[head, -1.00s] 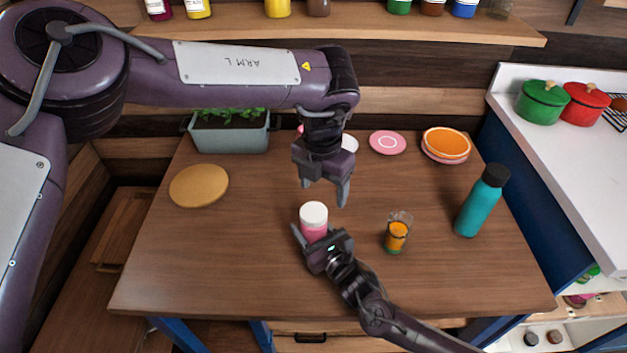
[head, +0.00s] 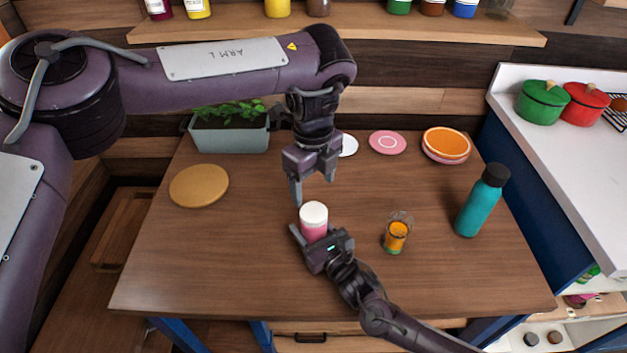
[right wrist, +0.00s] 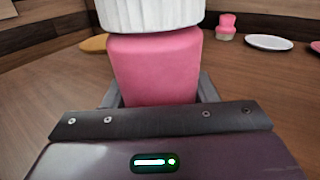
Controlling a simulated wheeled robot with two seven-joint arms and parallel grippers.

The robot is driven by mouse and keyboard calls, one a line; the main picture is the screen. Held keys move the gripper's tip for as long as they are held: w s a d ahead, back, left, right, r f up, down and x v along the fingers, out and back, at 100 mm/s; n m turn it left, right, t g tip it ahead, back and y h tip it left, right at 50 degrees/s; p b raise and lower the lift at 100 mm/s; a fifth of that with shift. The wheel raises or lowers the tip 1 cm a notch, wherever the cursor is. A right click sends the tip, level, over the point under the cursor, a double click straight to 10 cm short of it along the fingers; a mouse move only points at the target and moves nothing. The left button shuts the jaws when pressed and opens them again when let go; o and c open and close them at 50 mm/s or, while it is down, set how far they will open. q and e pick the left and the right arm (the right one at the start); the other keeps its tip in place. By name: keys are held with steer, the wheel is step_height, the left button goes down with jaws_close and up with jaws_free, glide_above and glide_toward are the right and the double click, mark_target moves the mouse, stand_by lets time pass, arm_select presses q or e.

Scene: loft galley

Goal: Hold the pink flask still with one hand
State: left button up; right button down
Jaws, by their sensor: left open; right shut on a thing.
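The pink flask (head: 314,231) with a white lid (head: 314,212) stands upright on the wooden table (head: 260,270). My right gripper (head: 309,240) is shut on its lower body from the front. In the right wrist view the pink flask (right wrist: 155,70) sits between the two fingers, with its white lid (right wrist: 150,14) above. My left gripper (head: 313,192) is open and empty, pointing down just above and behind the lid. It looks apart from the lid. The flask's base is hidden behind my right gripper.
A round wooden board (head: 199,186) lies at the left. The front left of the table is clear.

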mark_target(314, 212)
arm_select(q)
steer(key=shift+f, duration=4.05)
steer(key=c, duration=1)
steer(key=shift+m, duration=0.8)
steer(key=o, duration=1.2)
steer(key=shift+c, duration=0.2)
steer(key=shift+r, duration=0.15)
step_height(314, 212, up, 12)
